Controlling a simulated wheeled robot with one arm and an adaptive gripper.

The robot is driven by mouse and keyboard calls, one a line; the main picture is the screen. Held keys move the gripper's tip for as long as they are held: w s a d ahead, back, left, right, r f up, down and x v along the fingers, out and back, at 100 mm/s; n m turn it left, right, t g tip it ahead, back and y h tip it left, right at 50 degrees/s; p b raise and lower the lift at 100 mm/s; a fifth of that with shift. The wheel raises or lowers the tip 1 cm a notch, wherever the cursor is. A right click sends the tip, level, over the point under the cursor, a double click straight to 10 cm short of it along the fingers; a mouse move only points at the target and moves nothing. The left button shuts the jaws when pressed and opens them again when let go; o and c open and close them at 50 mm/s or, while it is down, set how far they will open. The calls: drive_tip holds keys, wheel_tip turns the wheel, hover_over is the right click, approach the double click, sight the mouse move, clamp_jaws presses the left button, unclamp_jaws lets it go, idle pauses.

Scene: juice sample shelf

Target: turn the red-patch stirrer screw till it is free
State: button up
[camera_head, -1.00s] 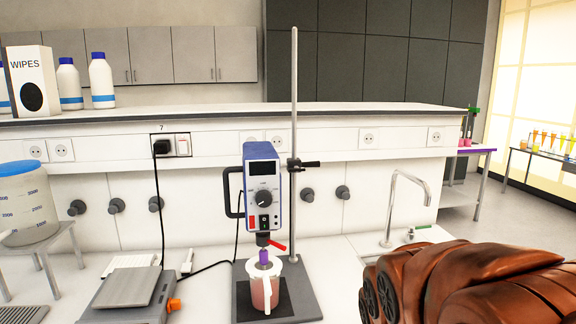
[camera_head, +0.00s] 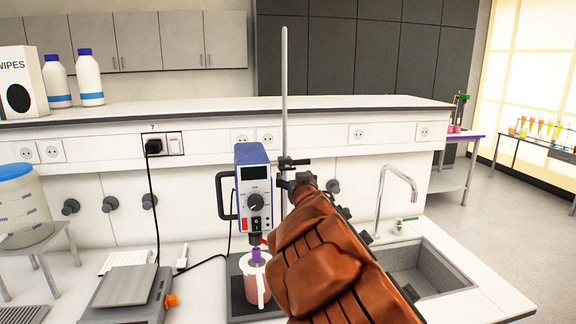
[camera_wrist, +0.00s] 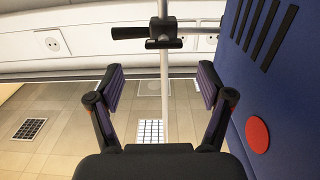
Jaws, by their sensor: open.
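The stirrer (camera_head: 254,195) is a blue and white motor unit on an upright metal rod (camera_head: 284,95). In the wrist view its blue housing (camera_wrist: 285,90) fills the right side and carries a round red patch (camera_wrist: 257,135). A black clamp (camera_wrist: 163,36) sits on the rod, with a black screw handle (camera_wrist: 130,32) sticking out to the left. The clamp also shows in the head view (camera_head: 286,163), just above my gripper (camera_head: 304,183). In the wrist view my gripper (camera_wrist: 160,80) is open and empty. The rod appears between its fingers; the clamp and screw appear beyond the fingertips.
A jug (camera_head: 257,285) of pink liquid stands below the stirrer, partly behind my arm. A sink (camera_head: 425,270) with a tap (camera_head: 383,205) is at right. A raised shelf (camera_head: 300,107) runs behind.

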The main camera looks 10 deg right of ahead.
sight(289, 169)
drive_tip(key=shift+w+a+r+p, duration=0.1)
drive_tip(key=shift+w+p, duration=0.65)
drive_tip(key=shift+w, duration=1.3)
drive_tip(key=shift+w+a+p, duration=0.1)
drive_tip(key=shift+w+p, duration=0.65)
drive_tip(key=shift+w, duration=1.25)
drive_tip(key=shift+c, duration=0.3)
drive_tip(key=c, duration=1.1)
